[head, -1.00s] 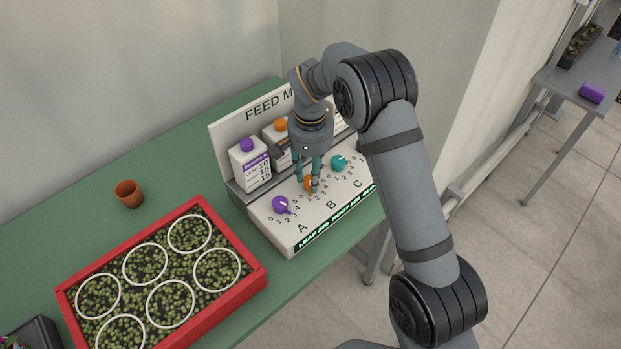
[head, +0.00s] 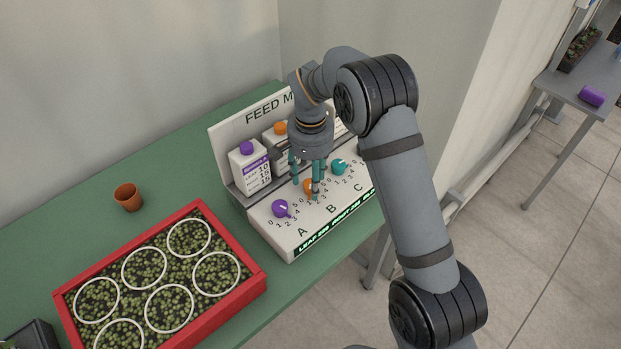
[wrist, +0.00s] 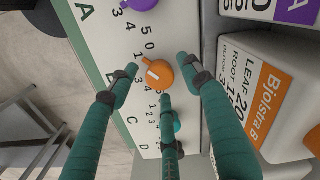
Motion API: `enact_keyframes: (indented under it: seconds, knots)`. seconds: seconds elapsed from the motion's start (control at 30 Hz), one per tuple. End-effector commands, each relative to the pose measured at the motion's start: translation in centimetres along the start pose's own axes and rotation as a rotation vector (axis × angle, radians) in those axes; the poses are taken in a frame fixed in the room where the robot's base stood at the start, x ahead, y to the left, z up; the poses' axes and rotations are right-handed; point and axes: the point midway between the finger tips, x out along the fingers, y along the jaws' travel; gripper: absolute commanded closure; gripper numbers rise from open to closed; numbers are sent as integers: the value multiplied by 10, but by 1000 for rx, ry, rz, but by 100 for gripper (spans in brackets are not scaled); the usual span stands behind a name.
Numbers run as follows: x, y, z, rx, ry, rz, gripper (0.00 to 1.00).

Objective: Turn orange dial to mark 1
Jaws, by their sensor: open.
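The orange dial (wrist: 160,76) sits on the sloped face of the feed panel, at the middle of the wrist view. In the head view the orange dial (head: 308,185) is partly hidden by my fingers. A small tab on it points up-left in the wrist view, near a digit that looks like 1; its exact setting I cannot tell. My gripper (wrist: 157,80) has several teal fingers, open and spread around the dial. In the head view my gripper (head: 305,188) is low over the panel. Whether any finger touches the dial I cannot tell.
A purple dial (head: 280,208) and a teal dial (head: 339,167) flank the orange one. Feed bottles (head: 249,166) stand close behind. A red tray (head: 258,280) of seedlings and a terracotta pot (head: 128,197) are on the green bench (head: 180,165), with free room between them and the panel.

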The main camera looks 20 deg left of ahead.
Motion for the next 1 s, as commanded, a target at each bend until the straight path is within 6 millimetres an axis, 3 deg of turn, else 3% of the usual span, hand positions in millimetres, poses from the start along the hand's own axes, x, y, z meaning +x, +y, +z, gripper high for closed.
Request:
enact_keyframes:
  seconds: [0.37,0.8,1.0]
  knots:
    - [-8,0,-1,-1,3,-2,50]
    - [-94,-1,-1,1,3,-3,50]
    - [-116,0,0,-1,2,0,50]
